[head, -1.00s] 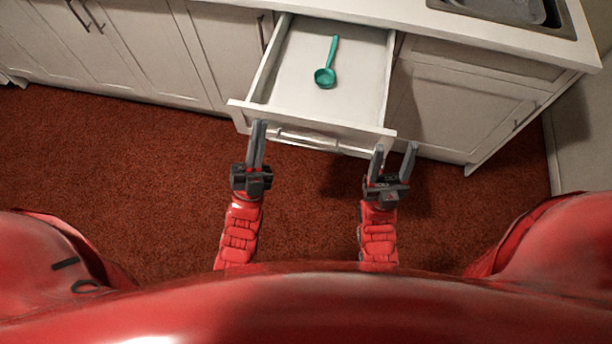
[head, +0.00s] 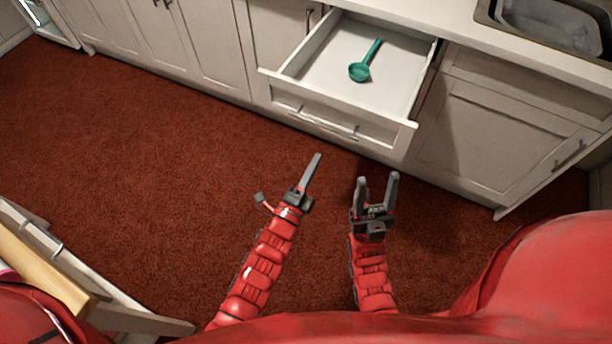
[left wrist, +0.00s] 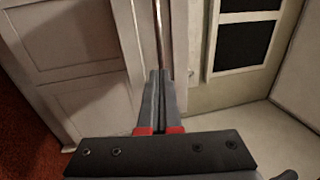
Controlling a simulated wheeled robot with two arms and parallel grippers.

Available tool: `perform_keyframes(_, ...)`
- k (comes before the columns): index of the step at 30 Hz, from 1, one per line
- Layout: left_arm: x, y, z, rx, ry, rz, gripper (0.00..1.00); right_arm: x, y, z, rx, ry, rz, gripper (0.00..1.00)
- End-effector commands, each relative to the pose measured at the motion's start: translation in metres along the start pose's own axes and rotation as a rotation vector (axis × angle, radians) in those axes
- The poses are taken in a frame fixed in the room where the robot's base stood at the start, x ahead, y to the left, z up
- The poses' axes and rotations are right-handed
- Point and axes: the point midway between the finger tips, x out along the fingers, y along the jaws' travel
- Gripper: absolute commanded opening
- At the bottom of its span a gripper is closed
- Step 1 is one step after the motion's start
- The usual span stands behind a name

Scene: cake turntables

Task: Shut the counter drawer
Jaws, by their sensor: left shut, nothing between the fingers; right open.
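The counter drawer (head: 345,128) stands pulled out from the white cabinet, with a bar handle (head: 322,122) on its front. A teal ladle-like spoon (head: 361,70) lies inside it. My left gripper (head: 317,156) is shut and empty, in front of the drawer and below its front, apart from it in the head view. In the left wrist view its closed fingers (left wrist: 160,85) point toward pale cabinet fronts, with a metal bar beyond the tips. My right gripper (head: 378,178) is open and empty, to the right of the left one and short of the drawer front.
A sink (head: 490,14) is set in the counter at the top right. Closed cabinet doors (head: 500,135) flank the drawer. Another open drawer or shelf edge (head: 130,312) is at the lower left, near my body. Red carpet (head: 150,160) is clear on the left.

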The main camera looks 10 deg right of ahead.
Motion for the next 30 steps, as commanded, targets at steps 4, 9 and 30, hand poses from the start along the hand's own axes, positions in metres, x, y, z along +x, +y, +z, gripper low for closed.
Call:
perform_keyframes(4,0.033,-0.004,0.0,-0.002,0.001,-0.005,0.0,0.007,0.0,-0.001,0.0,0.0,0.0,0.55)
perform_keyframes(9,0.057,-0.004,-0.001,-0.002,0.001,-0.006,0.0,0.012,0.001,-0.002,0.0,0.0,0.0,0.55)
perform_keyframes(30,0.073,0.001,0.0,-0.002,0.0,-0.004,0.0,0.01,0.0,-0.002,0.0,0.0,0.0,0.55)
